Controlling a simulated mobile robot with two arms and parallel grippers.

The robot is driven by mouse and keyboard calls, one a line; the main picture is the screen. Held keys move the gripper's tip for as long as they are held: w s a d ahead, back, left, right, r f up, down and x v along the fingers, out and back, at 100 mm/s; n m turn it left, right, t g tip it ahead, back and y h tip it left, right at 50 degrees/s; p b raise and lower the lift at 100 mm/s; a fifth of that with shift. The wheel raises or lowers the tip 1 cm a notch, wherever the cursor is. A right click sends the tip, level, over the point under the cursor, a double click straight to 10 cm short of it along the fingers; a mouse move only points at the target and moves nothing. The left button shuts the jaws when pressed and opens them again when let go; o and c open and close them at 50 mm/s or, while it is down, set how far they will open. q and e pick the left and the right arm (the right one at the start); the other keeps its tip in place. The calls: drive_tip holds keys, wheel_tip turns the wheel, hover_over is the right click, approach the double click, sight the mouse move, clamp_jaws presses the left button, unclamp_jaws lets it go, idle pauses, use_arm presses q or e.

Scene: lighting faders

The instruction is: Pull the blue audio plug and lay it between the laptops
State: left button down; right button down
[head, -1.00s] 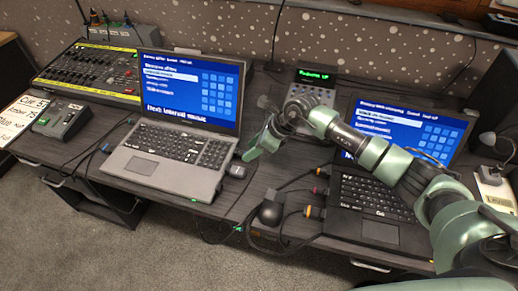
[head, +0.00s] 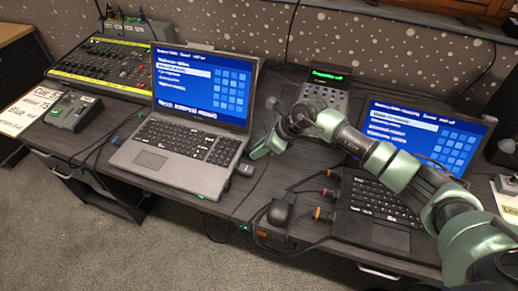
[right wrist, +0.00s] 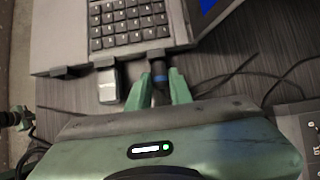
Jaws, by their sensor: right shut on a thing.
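The blue audio plug (right wrist: 159,72) is dark with a blue band. In the right wrist view it sits between the fingers of my right gripper (right wrist: 161,92), which is shut on it. Its front end meets the side edge of the left laptop (right wrist: 135,55). In the head view my right gripper (head: 260,152) is just right of the left laptop (head: 173,167), and the plug is hidden by the fingers. The right laptop (head: 385,236) stands open to the right, partly behind my right arm. My left gripper is out of view.
Between the laptops are a black box-like device (head: 278,212), cables and an orange-ended plug (head: 318,213). A small dark adapter (head: 246,169) sits by the left laptop's side and also shows in the right wrist view (right wrist: 107,84). A keypad device (head: 322,92) stands behind.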

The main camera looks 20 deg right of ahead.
drive_tip(key=shift+d, duration=0.1)
drive_tip(key=shift+s+d+p, duration=0.15)
drive_tip(key=shift+s+d, duration=0.5)
drive_tip(key=shift+d, duration=0.3)
drive_tip(key=shift+s+d+p, duration=0.15)
drive_tip(key=shift+s+d, duration=0.5)
drive_tip(key=shift+d, duration=0.25)
